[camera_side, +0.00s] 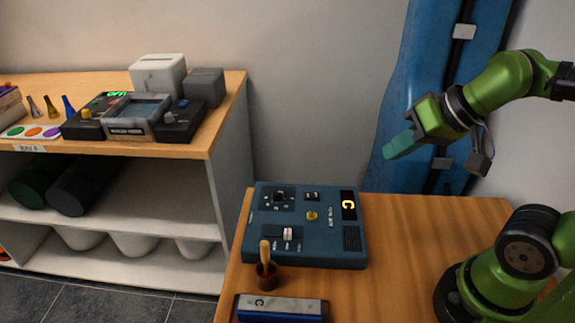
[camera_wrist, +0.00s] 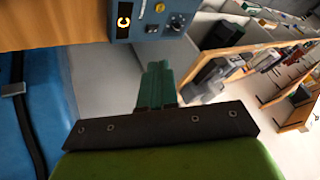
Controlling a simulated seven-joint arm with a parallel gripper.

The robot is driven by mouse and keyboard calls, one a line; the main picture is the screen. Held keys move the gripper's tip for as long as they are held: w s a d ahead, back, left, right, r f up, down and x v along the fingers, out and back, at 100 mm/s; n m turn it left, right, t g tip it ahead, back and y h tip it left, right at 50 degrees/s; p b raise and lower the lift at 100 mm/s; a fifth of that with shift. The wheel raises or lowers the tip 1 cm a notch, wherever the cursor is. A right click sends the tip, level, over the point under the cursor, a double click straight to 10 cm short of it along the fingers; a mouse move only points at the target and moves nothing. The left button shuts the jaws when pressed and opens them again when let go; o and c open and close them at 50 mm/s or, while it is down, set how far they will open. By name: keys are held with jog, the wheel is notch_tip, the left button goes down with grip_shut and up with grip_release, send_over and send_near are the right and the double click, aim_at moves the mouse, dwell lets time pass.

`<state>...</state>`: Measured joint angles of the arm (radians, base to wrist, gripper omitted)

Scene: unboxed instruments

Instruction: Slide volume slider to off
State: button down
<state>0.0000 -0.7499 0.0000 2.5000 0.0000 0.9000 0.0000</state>
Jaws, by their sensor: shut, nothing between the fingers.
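The blue instrument box (camera_side: 262,257) lies on the wooden table in the side view. Its volume slider (camera_side: 288,233) has a pale knob in a dark slot near the front, a little right of the slot's middle. The box carries a lit yellow "C" display, a yellow knob and a speaker grille. My gripper (camera_side: 391,151) is shut and empty, raised above and behind the box's right side. In the wrist view part of the box (camera_wrist: 158,22) shows at the top, beyond my closed fingers (camera_wrist: 156,82). The slider is not visible there.
A brown cup (camera_side: 267,277) with a wooden-handled tool stands close in front of the box. A blue and silver harmonica-like object (camera_side: 281,308) lies nearer the front edge. A shelf unit (camera_side: 228,127) stands at left.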

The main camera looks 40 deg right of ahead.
jog(key=c, duration=1.7)
grip_release()
jog(key=o, duration=0.6)
jog(key=shift+n+g+y, duration=0.3)
jog(key=shift+n+g, duration=0.3)
jog(key=shift+g, duration=0.3)
jog(key=a, duration=0.1)
jog(key=w+a+f, duration=0.1)
jog(key=w+a, duration=0.1)
jog(key=shift+w+a+f, duration=0.1)
jog(key=shift+w+f, duration=0.05)
jog(key=shift+f, duration=0.1)
jog(key=m+g+h, duration=0.3)
jog(key=m+g, duration=0.2)
jog(key=m, duration=0.1)
send_over(287, 231)
jog(key=f, duration=0.2)
notch_tip(287, 231, down, 16)
grip_shut()
